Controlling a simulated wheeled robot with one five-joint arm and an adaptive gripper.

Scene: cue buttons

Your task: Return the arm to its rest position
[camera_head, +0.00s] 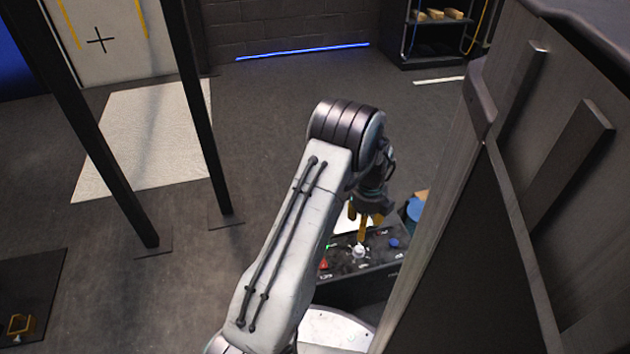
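My arm, with its pale grey link (288,240), reaches up from the bottom of the view and bends down at a dark ribbed joint. My gripper (364,226) hangs from its end, pointing down with yellow fingers, over a dark button box (372,277). The gripper is small and partly hidden by the arm, so how far it is open is unclear. The box top carries a white button (359,251), a blue button (393,243), a red button (323,264) and a green light or button (327,247). I cannot tell whether the fingertips touch anything.
A large dark cabinet or panel (500,230) stands close on the right. Two dark posts (205,130) rise at the left, with a pale mat (150,135) between and behind them. A shelf unit (437,35) stands at the back. Open floor lies left of my arm.

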